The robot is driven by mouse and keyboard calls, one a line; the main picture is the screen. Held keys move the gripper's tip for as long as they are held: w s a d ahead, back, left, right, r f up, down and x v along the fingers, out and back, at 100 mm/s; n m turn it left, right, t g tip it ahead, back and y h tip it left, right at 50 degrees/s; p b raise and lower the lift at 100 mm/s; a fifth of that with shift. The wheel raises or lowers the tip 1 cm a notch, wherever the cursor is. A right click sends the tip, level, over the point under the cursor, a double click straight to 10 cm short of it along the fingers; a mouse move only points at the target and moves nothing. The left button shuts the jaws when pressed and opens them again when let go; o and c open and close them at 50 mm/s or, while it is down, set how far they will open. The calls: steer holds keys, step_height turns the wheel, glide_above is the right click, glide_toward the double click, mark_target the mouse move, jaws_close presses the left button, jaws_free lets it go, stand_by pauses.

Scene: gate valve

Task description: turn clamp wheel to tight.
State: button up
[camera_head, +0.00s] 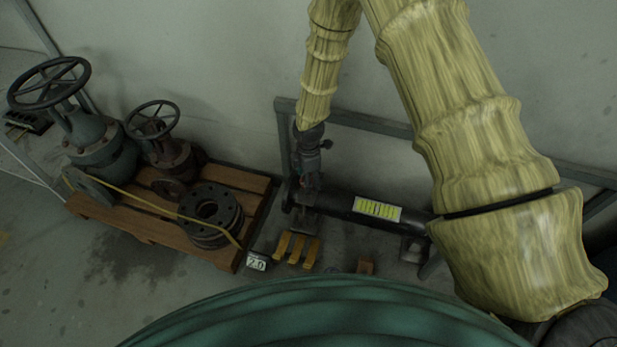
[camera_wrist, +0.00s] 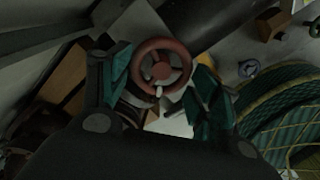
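The clamp wheel is a small red-brown handwheel (camera_wrist: 161,66) with spokes and a pale central stem, in the upper middle of the wrist view. My gripper (camera_wrist: 163,74) is open, its teal fingers on the left and right of the wheel. I cannot tell whether either finger touches the rim or how far apart they are in depth. In the head view my gripper (camera_head: 306,172) points down at the left end of a dark horizontal pipe (camera_head: 345,203) bearing a yellow-green label. The wheel cannot be made out clearly there, as my gripper covers that spot.
A wooden pallet (camera_head: 150,222) on the left carries two valves with large handwheels and a stack of dark flanges (camera_head: 211,212). Yellow blocks (camera_head: 297,248) and a small sign (camera_head: 257,262) lie before the pipe. A grey rail (camera_head: 365,122) runs along the wall behind.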

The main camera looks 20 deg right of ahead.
steer(key=c, duration=0.3)
steer(key=shift+c, duration=0.2)
steer(key=shift+r+m+p, duration=0.2)
steer(key=shift+m+p, duration=0.7)
steer(key=shift+p, duration=0.1)
steer(key=m+p, duration=0.3)
steer(key=m, duration=0.1)
steer(key=shift+w, duration=0.15)
steer(key=m+p, duration=0.2)
steer(key=m, duration=0.3)
steer(key=shift+d+p, duration=0.15)
steer(key=shift+p, duration=0.15)
steer(key=shift+w+d+f+m+p, duration=0.1)
steer(key=shift+m+p, duration=0.25)
steer(key=shift+m, duration=0.7)
steer(key=shift+w+f+m+p, duration=0.1)
steer(key=shift+m+p, duration=0.25)
steer(key=shift+m, duration=0.7)
